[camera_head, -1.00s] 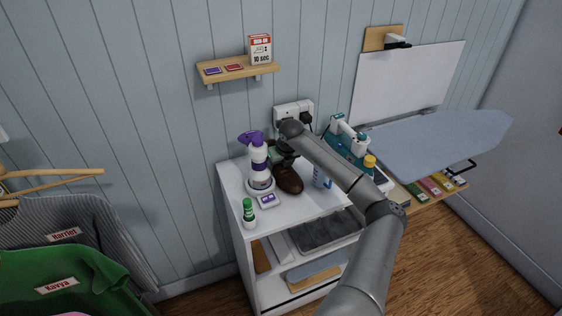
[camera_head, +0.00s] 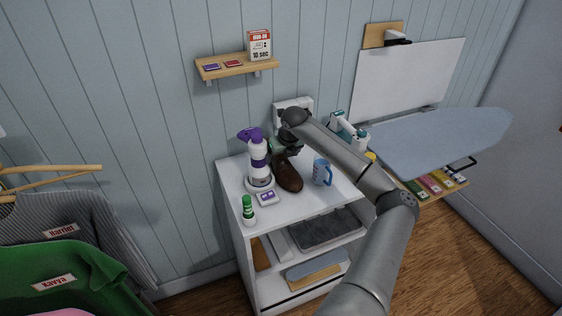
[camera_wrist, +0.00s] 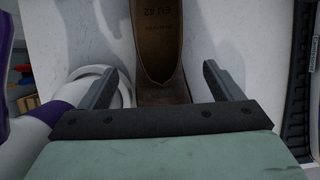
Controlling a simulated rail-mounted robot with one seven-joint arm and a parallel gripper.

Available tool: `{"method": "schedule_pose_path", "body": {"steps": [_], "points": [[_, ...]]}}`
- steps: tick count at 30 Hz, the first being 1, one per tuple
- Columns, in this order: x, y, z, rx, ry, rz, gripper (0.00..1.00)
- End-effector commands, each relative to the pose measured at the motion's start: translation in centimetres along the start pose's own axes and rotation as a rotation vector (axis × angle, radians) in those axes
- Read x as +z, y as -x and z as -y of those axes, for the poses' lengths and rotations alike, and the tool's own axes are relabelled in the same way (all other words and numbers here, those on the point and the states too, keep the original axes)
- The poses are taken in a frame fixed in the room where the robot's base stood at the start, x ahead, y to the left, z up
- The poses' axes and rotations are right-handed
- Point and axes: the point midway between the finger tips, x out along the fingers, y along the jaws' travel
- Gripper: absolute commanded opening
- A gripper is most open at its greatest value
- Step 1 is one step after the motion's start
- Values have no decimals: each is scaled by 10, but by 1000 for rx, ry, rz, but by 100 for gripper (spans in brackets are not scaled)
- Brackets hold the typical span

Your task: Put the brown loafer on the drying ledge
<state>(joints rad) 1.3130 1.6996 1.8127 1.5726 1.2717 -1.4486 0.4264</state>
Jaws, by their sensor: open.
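The brown loafer (camera_head: 288,178) lies on the white cabinet top (camera_head: 300,207), between the purple-and-white spray bottle and the blue mug. My gripper (camera_head: 291,148) is above its far end, partly hidden by my own wrist. In the wrist view the loafer (camera_wrist: 159,45) shows its opening and printed insole, with its near end centred between my two spread fingers (camera_wrist: 160,72). The fingers are open, and a gap shows on each side. I cannot tell for sure which surface is the drying ledge; a small wooden wall shelf (camera_head: 240,71) shows at the upper left.
The spray bottle (camera_head: 258,160) stands close left of the loafer, the blue mug (camera_head: 321,172) to its right. A green-capped bottle (camera_head: 248,210) and a small device (camera_head: 267,198) are in front. The ironing board (camera_head: 440,145) is at the right. A grey mat (camera_head: 325,230) lies on a lower shelf.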

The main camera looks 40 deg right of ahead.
Motion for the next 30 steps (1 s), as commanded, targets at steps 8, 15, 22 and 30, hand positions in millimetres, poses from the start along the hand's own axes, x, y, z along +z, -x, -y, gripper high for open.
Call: {"method": "schedule_pose_path", "body": {"steps": [8, 15, 22, 30], "points": [[0, 55, 1, -3, 1, 1, 86], [0, 75, 0, -1, -1, -1, 89], [0, 76, 0, 1, -1, -1, 89], [6, 80, 4, -15, 6, 19, 89]]}}
